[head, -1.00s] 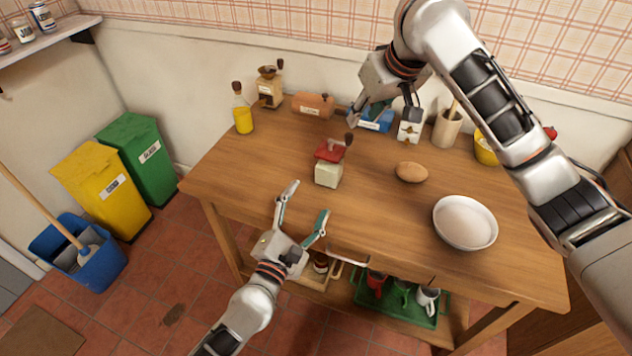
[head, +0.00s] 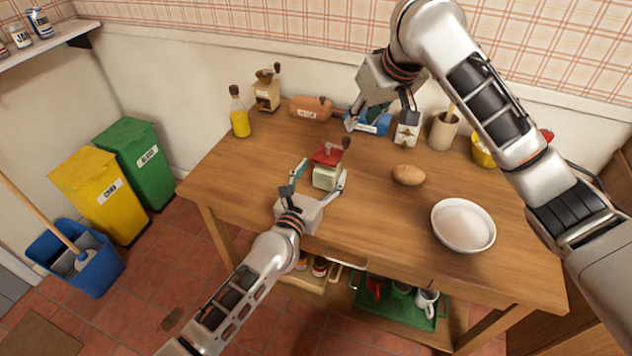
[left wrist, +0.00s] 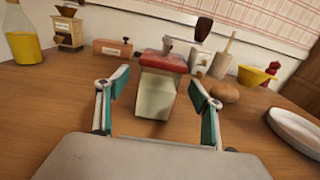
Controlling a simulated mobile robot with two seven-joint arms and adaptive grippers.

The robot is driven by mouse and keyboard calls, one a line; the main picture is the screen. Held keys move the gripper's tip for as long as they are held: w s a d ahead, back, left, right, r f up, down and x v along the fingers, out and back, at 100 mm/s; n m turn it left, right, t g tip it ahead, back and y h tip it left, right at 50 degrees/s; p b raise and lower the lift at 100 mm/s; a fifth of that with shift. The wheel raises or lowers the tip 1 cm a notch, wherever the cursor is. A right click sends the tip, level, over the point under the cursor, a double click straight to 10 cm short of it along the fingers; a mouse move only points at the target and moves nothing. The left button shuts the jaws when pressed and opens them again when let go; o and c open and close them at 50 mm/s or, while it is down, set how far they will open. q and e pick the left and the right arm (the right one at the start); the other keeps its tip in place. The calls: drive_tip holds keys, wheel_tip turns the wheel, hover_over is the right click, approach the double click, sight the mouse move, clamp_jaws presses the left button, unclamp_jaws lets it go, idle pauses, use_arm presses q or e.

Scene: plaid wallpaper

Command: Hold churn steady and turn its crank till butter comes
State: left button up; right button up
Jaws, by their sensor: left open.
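The churn (head: 326,175) stands upright on the wooden table, with a pale square body, a red lid and a crank ending in a dark knob (head: 346,142). In the left wrist view the churn (left wrist: 156,95) sits straight ahead, its crank knob (left wrist: 203,28) up to the right. My left gripper (head: 319,179) is open, its fingers on either side of the churn's lower body. In the left wrist view gaps show between fingers and churn. My right gripper (head: 378,122) is over the back of the table, apart from the churn; its fingers look spread.
A brown potato-like item (head: 408,175) and a white bowl (head: 463,225) lie to the right. An oil bottle (head: 240,117), a grinder (head: 266,92), a terracotta container (head: 311,107), a blue item (head: 366,124) and a utensil crock (head: 444,131) line the back. The table's front left is clear.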

use_arm(q)
drive_tip(key=shift+x, duration=1.45)
drive_tip(key=c, duration=1.5)
